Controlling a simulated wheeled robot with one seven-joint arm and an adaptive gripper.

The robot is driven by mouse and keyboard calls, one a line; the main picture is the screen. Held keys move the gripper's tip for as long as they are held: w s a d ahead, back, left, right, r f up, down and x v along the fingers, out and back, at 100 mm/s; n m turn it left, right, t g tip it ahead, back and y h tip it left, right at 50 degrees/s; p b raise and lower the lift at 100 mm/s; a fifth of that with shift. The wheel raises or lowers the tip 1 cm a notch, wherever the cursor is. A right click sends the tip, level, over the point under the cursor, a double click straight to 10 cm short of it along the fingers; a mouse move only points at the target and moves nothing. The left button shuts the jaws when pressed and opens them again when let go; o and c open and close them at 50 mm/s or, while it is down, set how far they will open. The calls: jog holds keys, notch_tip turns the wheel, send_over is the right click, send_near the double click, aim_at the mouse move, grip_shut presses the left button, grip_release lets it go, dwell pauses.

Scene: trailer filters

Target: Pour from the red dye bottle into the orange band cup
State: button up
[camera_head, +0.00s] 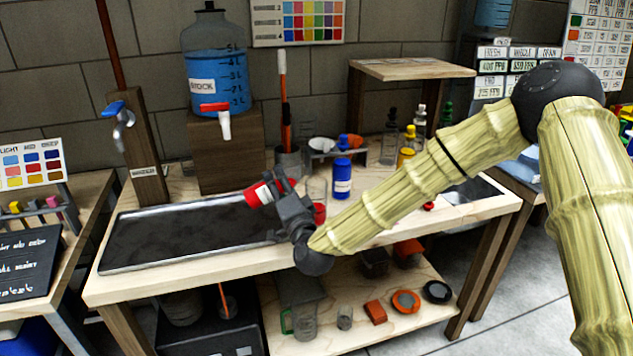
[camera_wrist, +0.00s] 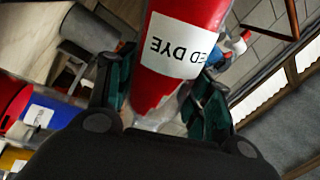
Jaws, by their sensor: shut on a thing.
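The red dye bottle (camera_head: 254,196) is red with a white label and is held tilted, close to lying flat, above the right part of the dark tray. Its label reads upside down in the wrist view (camera_wrist: 185,25). My gripper (camera_head: 284,190) is shut on the bottle, with a dark green finger on each side of it in the wrist view (camera_wrist: 160,88). A clear cup (camera_head: 317,188) stands just right of my gripper, with something red (camera_head: 320,212) low in front of it. I cannot make out an orange band on any cup.
The dark tray (camera_head: 150,240) covers the bench's left half. A blue bottle (camera_head: 342,178) stands right of the clear cup, with several bottles behind. A stock tank (camera_head: 215,75) with a tap stands at the back. The lower shelf holds a jug (camera_head: 303,320) and small items.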

jog(key=shift+a+r+m, duration=0.1)
jog(key=shift+r+m, duration=0.35)
jog(key=shift+m, duration=0.25)
dwell(0.9)
jog(key=shift+w+d+r+m+t+h, duration=0.1)
jog(key=shift+d+r+m+t+h, duration=0.2)
jog(key=shift+m, duration=0.35)
jog(key=shift+d+r+m+h, duration=0.1)
jog(key=shift+r+m, duration=0.3)
jog(key=shift+m, duration=0.25)
dwell(1.5)
